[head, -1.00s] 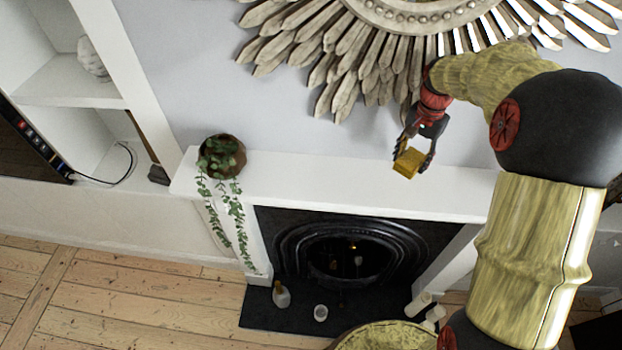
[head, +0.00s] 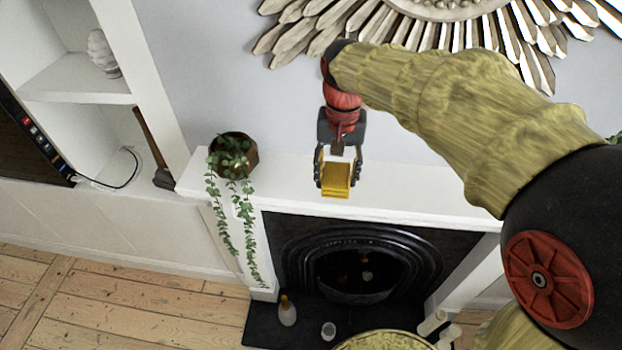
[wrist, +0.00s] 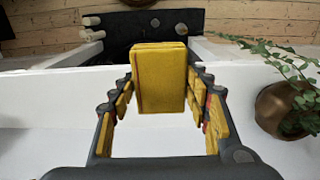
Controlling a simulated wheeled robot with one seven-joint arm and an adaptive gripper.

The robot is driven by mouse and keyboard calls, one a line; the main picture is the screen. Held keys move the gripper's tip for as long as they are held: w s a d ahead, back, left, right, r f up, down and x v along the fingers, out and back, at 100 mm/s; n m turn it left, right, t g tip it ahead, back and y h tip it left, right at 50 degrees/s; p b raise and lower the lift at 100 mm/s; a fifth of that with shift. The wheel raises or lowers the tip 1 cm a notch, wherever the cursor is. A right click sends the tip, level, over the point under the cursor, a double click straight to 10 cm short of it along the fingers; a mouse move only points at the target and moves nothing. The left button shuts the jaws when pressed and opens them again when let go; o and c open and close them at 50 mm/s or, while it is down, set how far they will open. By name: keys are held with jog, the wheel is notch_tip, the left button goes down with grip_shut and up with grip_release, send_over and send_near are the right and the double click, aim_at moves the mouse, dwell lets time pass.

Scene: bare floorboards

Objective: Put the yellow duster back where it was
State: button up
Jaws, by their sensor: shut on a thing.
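The yellow duster (head: 337,180) is a small block-shaped thing held between the fingers of my gripper (head: 337,172). In the head view it appears in front of or over the white mantelpiece (head: 415,196); I cannot tell its exact height above it. In the wrist view the duster (wrist: 160,78) sits at the fingertips of my gripper (wrist: 160,95), with the white mantel surface behind and below it. The gripper is shut on the duster, with a finger on each side.
A potted trailing plant (head: 236,152) stands on the mantel's left end and shows at the right in the wrist view (wrist: 290,108). A sunburst mirror frame (head: 400,32) hangs above. Below are the black fireplace (head: 350,262), a bottle (head: 287,312) and a small cup (head: 328,331). The mantel right of the plant looks clear.

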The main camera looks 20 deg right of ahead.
jog(key=w+f, duration=0.2)
jog(key=w, duration=0.2)
jog(key=w+f+p, duration=0.1)
jog(key=w+f, duration=0.5)
jog(key=w, duration=0.1)
jog(key=shift+w+a+f+p, duration=0.1)
jog(key=shift+w+a+p, duration=0.2)
jog(key=shift+w, duration=0.05)
jog(key=shift+w+f, duration=0.45)
jog(key=shift+f, duration=1.7)
jog(key=shift+f, duration=0.2)
jog(key=o, duration=1.1)
jog(key=shift+r, duration=0.15)
